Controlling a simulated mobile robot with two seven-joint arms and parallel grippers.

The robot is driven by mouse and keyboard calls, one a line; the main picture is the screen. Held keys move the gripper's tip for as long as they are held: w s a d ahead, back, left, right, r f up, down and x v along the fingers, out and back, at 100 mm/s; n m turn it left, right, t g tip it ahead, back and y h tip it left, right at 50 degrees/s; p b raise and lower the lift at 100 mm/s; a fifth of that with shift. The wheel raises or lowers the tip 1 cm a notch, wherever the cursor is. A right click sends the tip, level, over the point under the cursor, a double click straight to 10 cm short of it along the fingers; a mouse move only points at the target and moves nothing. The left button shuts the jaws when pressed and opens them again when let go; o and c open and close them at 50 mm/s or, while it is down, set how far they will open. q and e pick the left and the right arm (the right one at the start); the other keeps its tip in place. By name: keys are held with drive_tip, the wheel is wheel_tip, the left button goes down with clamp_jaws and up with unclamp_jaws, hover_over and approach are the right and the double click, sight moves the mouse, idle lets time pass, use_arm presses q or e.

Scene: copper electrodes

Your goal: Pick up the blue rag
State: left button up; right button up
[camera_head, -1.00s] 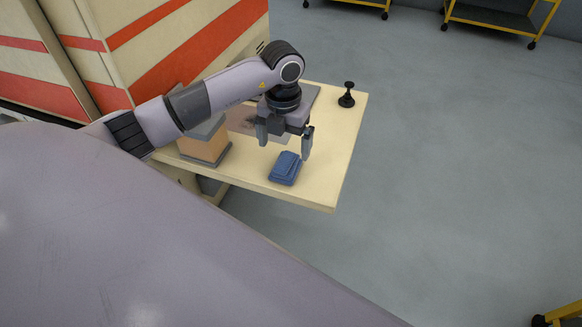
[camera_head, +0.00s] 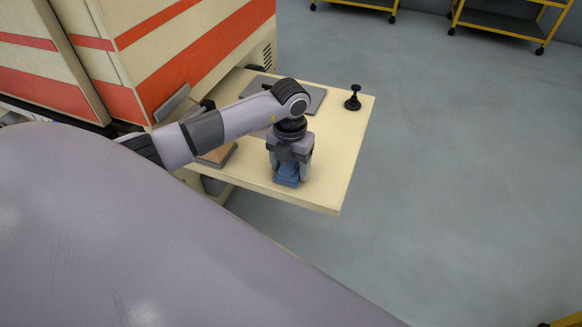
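The blue rag (camera_head: 287,181) is a folded bundle lying on the cream table (camera_head: 335,160) near its front edge. My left gripper (camera_head: 290,172) points down right over it. Its fingers are low, on either side of the rag, and hide part of it. Whether the fingers press on the rag is too small to tell. The rag appears to rest on the tabletop. My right gripper is not in view.
A small black stand (camera_head: 353,98) is at the table's back right corner. A grey flat plate (camera_head: 312,99) lies behind my arm. An orange-brown block (camera_head: 216,156) is partly hidden by it. A striped cabinet (camera_head: 190,50) stands behind left. Yellow carts (camera_head: 500,22) stand far back.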

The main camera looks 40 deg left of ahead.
sight(290, 163)
use_arm(q)
wheel_tip(290, 163, up, 20)
drive_tip(key=p, duration=0.1)
idle(0.5)
drive_tip(key=shift+o, duration=0.4)
drive_tip(key=shift+p, duration=0.3)
